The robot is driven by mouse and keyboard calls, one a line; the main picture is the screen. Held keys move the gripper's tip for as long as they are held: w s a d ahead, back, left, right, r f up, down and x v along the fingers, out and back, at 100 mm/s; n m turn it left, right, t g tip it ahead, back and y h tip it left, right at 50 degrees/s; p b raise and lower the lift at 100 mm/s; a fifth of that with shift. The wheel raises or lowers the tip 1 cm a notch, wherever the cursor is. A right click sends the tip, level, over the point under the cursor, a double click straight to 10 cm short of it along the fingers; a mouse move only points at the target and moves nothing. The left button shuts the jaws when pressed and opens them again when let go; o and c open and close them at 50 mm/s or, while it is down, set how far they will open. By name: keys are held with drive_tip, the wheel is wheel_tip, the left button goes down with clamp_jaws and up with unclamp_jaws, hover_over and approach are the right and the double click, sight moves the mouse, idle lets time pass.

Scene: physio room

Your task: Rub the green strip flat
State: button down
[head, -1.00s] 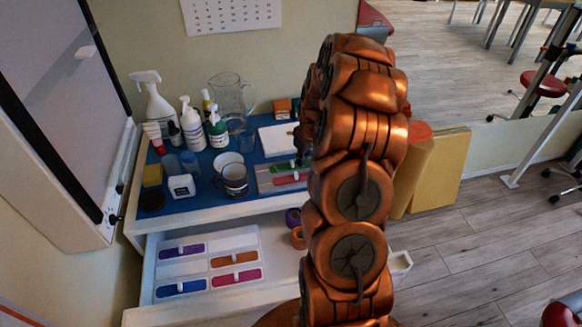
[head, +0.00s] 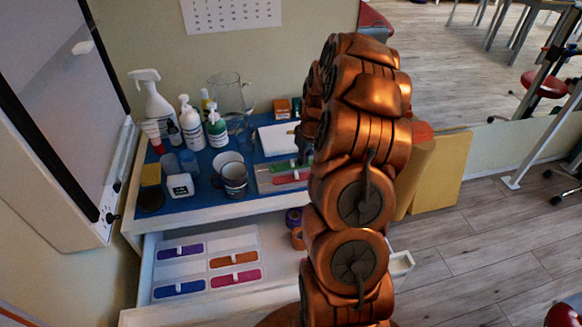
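The green strip (head: 289,169) lies on a pale card (head: 265,184) on the blue-topped cabinet, just left of my arm. A red-pink strip (head: 286,178) lies in front of it on the same card. Small pale marks show on both strips; I cannot tell whether the green one is fully flat. My gripper (head: 303,150) is mostly hidden behind my copper arm. Only a dark part of it shows, close to the right end of the green strip. I cannot tell whether it touches the strip, or whether it is open or shut.
Mugs (head: 235,181), pump bottles (head: 191,124), a spray bottle (head: 158,108) and a glass jug (head: 229,94) crowd the blue top (head: 200,204) to the left. Below, an open drawer (head: 150,268) holds several coloured strips and tape rolls (head: 297,238).

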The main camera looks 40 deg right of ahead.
drive_tip(key=shift+s+d+f, duration=0.1)
drive_tip(key=shift+s+d, duration=0.05)
drive_tip(key=shift+d, duration=0.1)
drive_tip(key=shift+s+d+b, duration=0.2)
drive_tip(key=shift+d+b, duration=0.2)
drive_tip(key=shift+d, duration=0.1)
drive_tip(key=shift+s+d, duration=0.1)
drive_tip(key=shift+d, duration=0.05)
drive_tip(key=shift+s+d+b, duration=0.25)
drive_tip(key=shift+d+b, duration=0.15)
drive_tip(key=shift+d, duration=0.2)
drive_tip(key=shift+s+d+b, duration=0.25)
drive_tip(key=shift+d+b, duration=0.15)
drive_tip(key=shift+w+a, duration=0.1)
drive_tip(key=shift+a, duration=0.1)
drive_tip(key=shift+w+a+b, duration=0.25)
drive_tip(key=shift+a+b, duration=0.05)
drive_tip(key=shift+a, duration=0.3)
